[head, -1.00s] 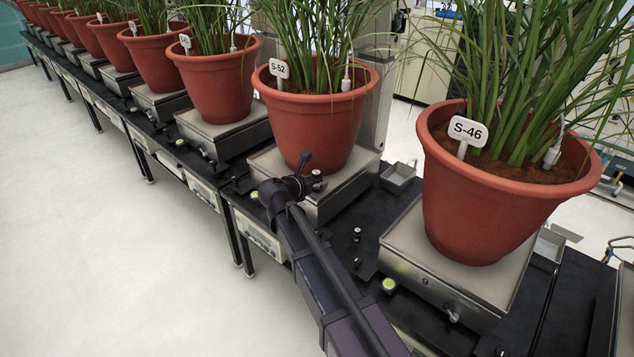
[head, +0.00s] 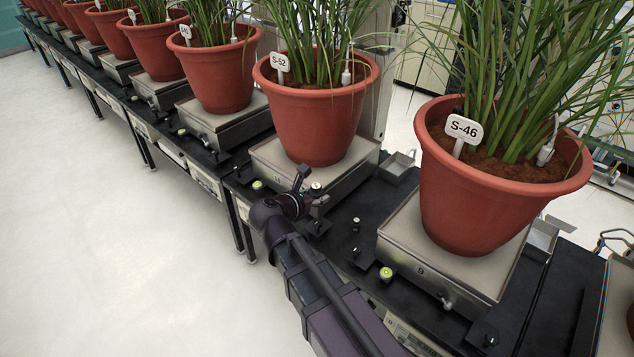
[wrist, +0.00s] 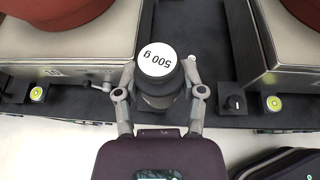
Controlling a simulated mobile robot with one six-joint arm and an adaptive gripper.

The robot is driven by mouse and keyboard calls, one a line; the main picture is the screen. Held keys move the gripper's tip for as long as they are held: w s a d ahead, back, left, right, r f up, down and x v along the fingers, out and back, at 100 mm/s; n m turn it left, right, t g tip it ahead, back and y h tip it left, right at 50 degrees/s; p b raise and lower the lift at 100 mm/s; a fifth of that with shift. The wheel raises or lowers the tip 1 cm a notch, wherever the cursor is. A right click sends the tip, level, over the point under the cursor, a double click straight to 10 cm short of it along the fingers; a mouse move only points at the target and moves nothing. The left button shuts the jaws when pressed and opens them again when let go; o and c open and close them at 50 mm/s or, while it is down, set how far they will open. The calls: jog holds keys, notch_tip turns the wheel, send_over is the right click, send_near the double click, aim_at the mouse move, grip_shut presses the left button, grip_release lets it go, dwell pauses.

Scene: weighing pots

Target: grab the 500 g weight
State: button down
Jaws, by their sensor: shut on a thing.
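The 500 g weight (wrist: 157,60) is a dark cylinder with a round white top labelled "500 g", upside down in the wrist view. My gripper (wrist: 159,76) is shut on it, one finger on each side. In the head view my gripper (head: 303,202) is at the bench's front strip, before the scale under pot S-52. The weight's pale top (head: 316,186) shows small beside it there; its lower part is largely hidden. I cannot tell whether its base touches the bench.
Pot S-52 (head: 315,125) stands on a scale (head: 265,155) behind my gripper. Pot S-46 (head: 480,205) stands on scale 9 (head: 400,245) to the right. Small dark knobs (head: 356,223) stand on the black bench (head: 345,205). The pale floor (head: 90,240) at left is clear.

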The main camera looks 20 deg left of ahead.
jog(key=shift+s+d+r, duration=0.1)
jog(key=shift+s+d, duration=0.15)
jog(key=shift+s, duration=0.35)
jog(key=shift+s+d+r, duration=0.1)
jog(key=shift+s+d, duration=0.1)
jog(key=shift+s, duration=0.4)
